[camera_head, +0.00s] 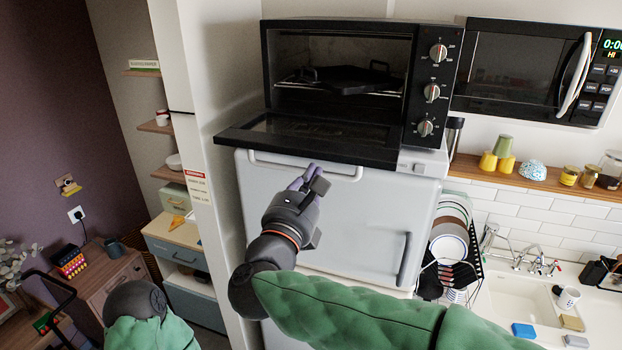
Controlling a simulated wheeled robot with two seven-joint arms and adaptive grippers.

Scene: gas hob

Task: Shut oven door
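The black toaster oven (345,65) stands on top of a white fridge. Its door (310,140) is hinged down and lies open, sticking out toward me over the fridge front. Inside the oven, a dark pan (350,78) sits on a wire rack. My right gripper (309,180) is just below the front edge of the door, near its middle; I cannot tell whether it touches it. Its fingers are small and partly hidden, so its opening is unclear. My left arm shows at the bottom left, its gripper not visible.
The white fridge (350,215) fills the space below the oven. A black microwave (535,70) hangs to the right. A shelf with cups (503,146), a dish rack (450,245) and a sink (520,297) are on the right. Drawers (180,255) and shelves stand left.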

